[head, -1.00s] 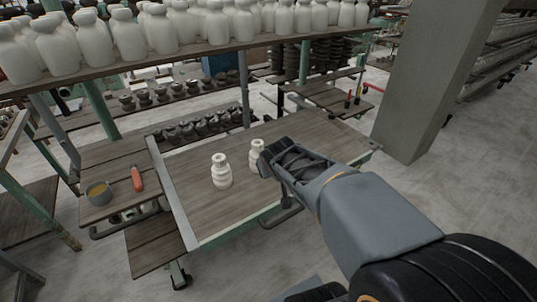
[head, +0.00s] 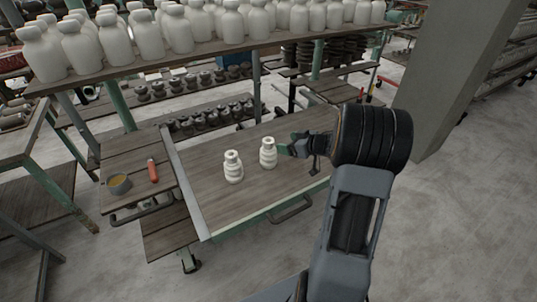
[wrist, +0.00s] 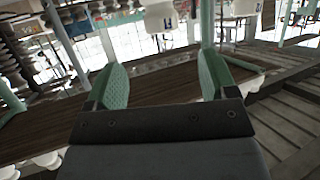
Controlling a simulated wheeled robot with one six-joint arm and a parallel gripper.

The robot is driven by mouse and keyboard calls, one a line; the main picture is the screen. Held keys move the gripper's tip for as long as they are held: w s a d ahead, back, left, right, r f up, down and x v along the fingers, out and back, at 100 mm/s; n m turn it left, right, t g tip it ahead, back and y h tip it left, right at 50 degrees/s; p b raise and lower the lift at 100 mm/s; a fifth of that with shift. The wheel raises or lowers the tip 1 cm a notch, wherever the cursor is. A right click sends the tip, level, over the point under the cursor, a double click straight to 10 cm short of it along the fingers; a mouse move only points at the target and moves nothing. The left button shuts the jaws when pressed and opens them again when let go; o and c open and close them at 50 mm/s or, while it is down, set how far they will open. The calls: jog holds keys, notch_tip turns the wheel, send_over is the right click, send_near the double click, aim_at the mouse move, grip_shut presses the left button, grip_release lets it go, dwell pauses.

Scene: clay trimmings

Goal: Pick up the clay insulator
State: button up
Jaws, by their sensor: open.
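Two white ribbed clay insulators stand upright on the wooden cart top (head: 225,205) in the head view: a left one (head: 233,167) and a right one (head: 268,153). My gripper (head: 288,148) is just right of the right insulator, at about its height in the picture; I cannot tell whether it touches it. In the wrist view my gripper's two green fingers (wrist: 162,75) are spread apart with nothing held between them. Pale shapes at the wrist view's lower left are cut off and I cannot identify them.
A shelf (head: 150,65) crowded with white bottle-shaped pieces runs above and behind the cart. A side board at left holds a grey cup (head: 119,184) and an orange-handled tool (head: 153,171). A grey pillar (head: 440,80) stands at right. The cart's front area is bare.

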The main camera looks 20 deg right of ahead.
aim_at(270, 140)
jog(key=x, duration=0.4)
jog(key=shift+w, duration=0.1)
jog(key=shift+a+p+x, duration=0.2)
jog(key=shift+p+x, duration=0.35)
jog(key=shift+x, duration=2.2)
jog(key=shift+r, duration=0.1)
grip_shut()
jog(key=shift+r, duration=0.1)
